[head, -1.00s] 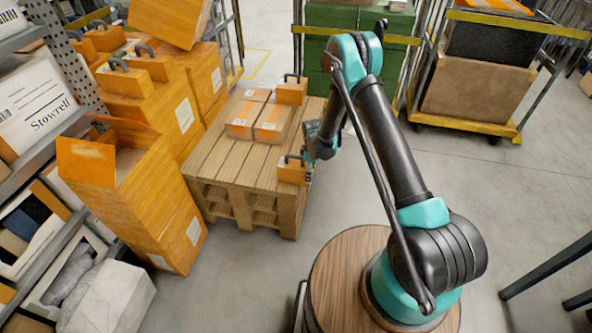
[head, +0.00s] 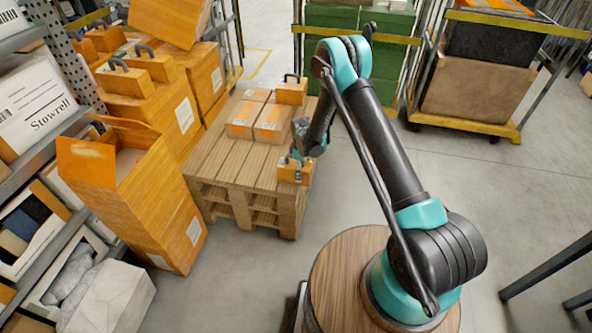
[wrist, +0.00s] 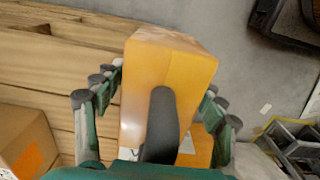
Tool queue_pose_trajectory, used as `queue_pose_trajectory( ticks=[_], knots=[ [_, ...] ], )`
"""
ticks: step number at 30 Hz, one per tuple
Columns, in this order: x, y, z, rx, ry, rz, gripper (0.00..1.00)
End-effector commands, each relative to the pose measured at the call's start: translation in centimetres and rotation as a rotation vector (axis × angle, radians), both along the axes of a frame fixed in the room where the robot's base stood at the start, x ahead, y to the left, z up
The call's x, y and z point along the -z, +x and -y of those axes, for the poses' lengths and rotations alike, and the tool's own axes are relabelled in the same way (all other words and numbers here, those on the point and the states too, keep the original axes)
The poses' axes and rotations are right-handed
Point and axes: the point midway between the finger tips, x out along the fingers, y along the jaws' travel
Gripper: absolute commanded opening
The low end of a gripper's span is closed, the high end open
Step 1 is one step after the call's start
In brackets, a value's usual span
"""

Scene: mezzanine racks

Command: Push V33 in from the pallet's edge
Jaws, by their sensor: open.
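A small orange box with a dark handle (head: 290,173) sits at the pallet's near right edge; I take it as V33, but no code is legible. In the wrist view this orange box (wrist: 165,65) stands between my fingers, its dark handle toward the camera. My gripper (head: 302,158) is at the box from above in the head view and partly hides it. In the wrist view my gripper (wrist: 163,95) is open, one finger on each side of the box; contact cannot be told. The wooden pallet (head: 213,163) has bare boards left of the box.
Two taped cartons (head: 257,121) and another orange handled box (head: 292,91) stand farther back on the pallet. An open orange carton (head: 130,185) and stacked orange boxes (head: 150,105) stand left.

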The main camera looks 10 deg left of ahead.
Motion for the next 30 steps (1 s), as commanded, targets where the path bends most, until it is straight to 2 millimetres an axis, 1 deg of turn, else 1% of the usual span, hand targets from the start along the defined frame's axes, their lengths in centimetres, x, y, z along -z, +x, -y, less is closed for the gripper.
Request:
queue_pose_trajectory(
  ticks=[30],
  knots=[
    [0.0,0.2,-4.6,-0.001,0.000,0.000,0.70]
  ],
)
